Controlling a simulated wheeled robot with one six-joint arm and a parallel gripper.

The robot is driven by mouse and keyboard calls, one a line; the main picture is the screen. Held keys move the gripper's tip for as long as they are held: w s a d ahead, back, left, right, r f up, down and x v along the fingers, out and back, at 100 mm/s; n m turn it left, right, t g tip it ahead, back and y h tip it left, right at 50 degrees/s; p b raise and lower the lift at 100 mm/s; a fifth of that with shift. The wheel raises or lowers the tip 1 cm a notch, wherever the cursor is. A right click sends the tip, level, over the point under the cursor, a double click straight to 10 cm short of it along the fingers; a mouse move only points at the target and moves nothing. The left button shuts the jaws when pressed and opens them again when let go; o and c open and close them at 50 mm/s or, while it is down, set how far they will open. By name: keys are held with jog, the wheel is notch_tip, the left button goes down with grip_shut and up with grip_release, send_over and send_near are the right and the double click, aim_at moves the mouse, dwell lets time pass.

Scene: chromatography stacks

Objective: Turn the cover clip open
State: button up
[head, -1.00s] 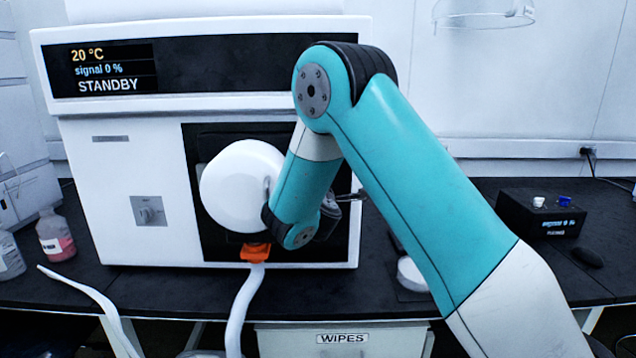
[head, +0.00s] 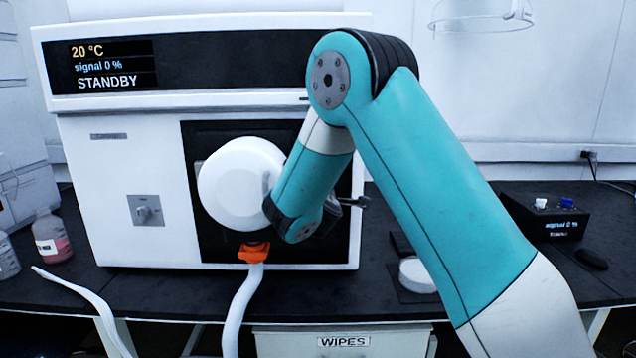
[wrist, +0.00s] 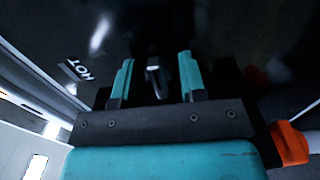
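The cover clip (wrist: 156,80) shows in the wrist view as a small grey metal tab against a dark panel. My gripper (wrist: 156,60) is open, with one teal finger on each side of the tab. A dark gap shows between the tab and each finger, so I see no contact.
An orange fitting (head: 254,253) with a white hose (head: 243,300) sits below my wrist; the orange also shows in the wrist view (wrist: 290,143). Bottles (head: 52,238) stand at left. A black box (head: 548,222) and a round white dish (head: 417,275) lie at right.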

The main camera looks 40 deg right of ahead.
jog(key=b+v, duration=0.7)
jog(key=v, duration=1)
jog(key=shift+s+a, duration=0.15)
